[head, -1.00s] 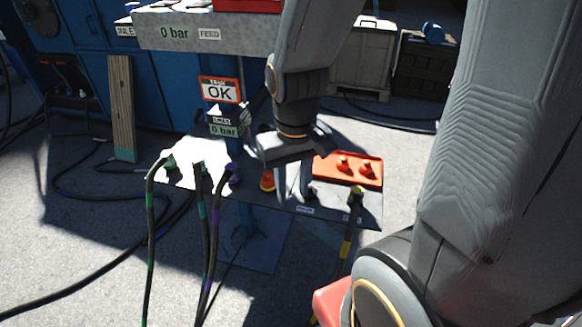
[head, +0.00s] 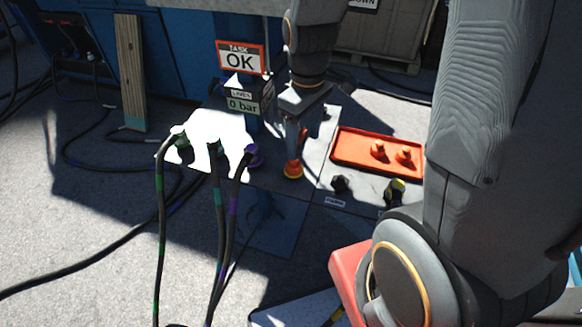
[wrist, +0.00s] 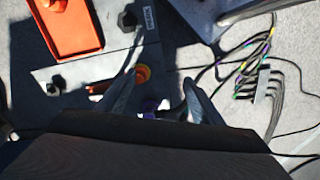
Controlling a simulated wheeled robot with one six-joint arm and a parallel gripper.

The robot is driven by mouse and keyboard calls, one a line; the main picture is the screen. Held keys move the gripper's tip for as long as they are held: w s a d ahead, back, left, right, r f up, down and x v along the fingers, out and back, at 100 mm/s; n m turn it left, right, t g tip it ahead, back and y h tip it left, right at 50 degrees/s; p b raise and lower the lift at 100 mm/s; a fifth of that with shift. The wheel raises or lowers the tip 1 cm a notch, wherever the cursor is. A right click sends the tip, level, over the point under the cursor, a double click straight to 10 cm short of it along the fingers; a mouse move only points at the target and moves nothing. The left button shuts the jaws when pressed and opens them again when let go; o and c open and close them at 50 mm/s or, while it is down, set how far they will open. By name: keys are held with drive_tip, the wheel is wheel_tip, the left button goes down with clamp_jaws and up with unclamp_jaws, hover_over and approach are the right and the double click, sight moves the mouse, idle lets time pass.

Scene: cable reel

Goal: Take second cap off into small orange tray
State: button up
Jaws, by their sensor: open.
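An orange cap with a yellow ring (head: 293,170) is at the panel in the middle of the head view. The yellow ring also shows in the wrist view (wrist: 143,73), beside my left finger. My gripper (head: 297,145) is open, with its fingers down close around or beside this cap; I cannot tell whether they touch it. In the wrist view my gripper (wrist: 160,88) has its fingers apart. The small orange tray (head: 350,158) lies right of the gripper and holds two orange caps (head: 378,149) (head: 403,155). The tray also shows in the wrist view (wrist: 75,35).
A black fitting (head: 340,184) and a yellow-banded connector (head: 395,190) are in front of the tray. Cables with green (head: 160,200), teal (head: 217,195) and purple (head: 238,190) bands run from the panel's left. The sign post (head: 242,75) stands close behind the gripper.

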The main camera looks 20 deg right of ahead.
sight(294, 164)
drive_tip(key=w+f+n+b, duration=0.1)
drive_tip(key=w+f+n, duration=0.3)
drive_tip(key=w+f+n+b, duration=0.2)
drive_tip(key=w+f+n, duration=0.2)
drive_tip(key=w+f, duration=0.1)
drive_tip(key=shift+d+f+b, duration=0.15)
drive_tip(key=shift+f+b, duration=0.15)
drive_tip(key=shift+w+f, duration=0.1)
drive_tip(key=shift+f, duration=0.2)
wheel_tip(294, 164, down, 7)
drive_tip(key=shift+d+f, duration=0.15)
drive_tip(key=c, duration=1.3)
